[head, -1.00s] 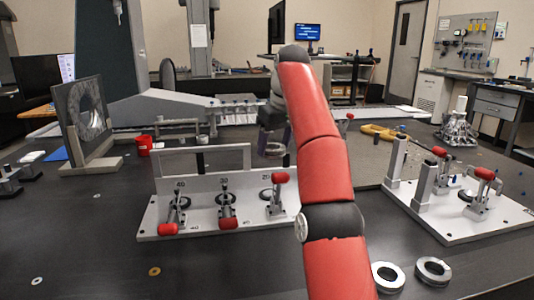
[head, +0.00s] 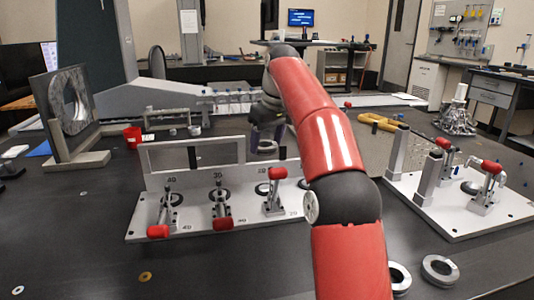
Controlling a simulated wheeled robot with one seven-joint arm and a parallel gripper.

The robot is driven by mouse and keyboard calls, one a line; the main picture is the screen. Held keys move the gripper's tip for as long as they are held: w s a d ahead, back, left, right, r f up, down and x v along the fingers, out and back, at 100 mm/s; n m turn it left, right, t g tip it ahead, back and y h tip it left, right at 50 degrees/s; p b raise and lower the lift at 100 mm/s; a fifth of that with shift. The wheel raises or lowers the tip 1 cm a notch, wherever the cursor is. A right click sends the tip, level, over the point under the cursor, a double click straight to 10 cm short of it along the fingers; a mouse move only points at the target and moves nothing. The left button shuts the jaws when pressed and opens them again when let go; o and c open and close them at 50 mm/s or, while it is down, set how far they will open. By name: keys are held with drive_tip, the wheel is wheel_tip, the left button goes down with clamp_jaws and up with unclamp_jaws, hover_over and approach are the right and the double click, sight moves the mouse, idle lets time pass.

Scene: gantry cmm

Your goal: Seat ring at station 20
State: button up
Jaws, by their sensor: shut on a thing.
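Station 20 (head: 262,189) is the rightmost seat on that plate, with a dark round pad. A toggle clamp with a red handle (head: 278,173) stands beside the pad, its handle raised. The ring appears apart from the seat. My arm hides the plate's right end and part of the gripper.
Stations 40 (head: 173,199) and 30 (head: 219,195) have clamps with lowered red handles. An upright frame (head: 150,158) stands behind the stations. A second fixture plate (head: 455,222) with posts is on the right. Two loose rings lie front right, one here (head: 440,271). The front left table is mostly clear.

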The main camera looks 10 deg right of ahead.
hover_over(266, 187)
drive_tip(key=shift+s+f, duration=0.15)
drive_tip(key=shift+f, duration=1.9)
drive_tip(key=shift+s+f, duration=0.15)
drive_tip(key=shift+f, duration=1.9)
wheel_tip(266, 187, down, 2)
drive_tip(key=shift+f+b, duration=0.25)
drive_tip(key=shift+b, duration=0.95)
drive_tip(key=shift+r, duration=0.2)
drive_tip(key=shift+s+d+p, duration=0.1)
drive_tip(key=shift+p, duration=0.75)
drive_tip(key=shift+f+b, duration=0.4)
drive_tip(key=shift+f, duration=0.25)
drive_tip(key=o, duration=1.3)
drive_tip(key=shift+o, duration=0.2)
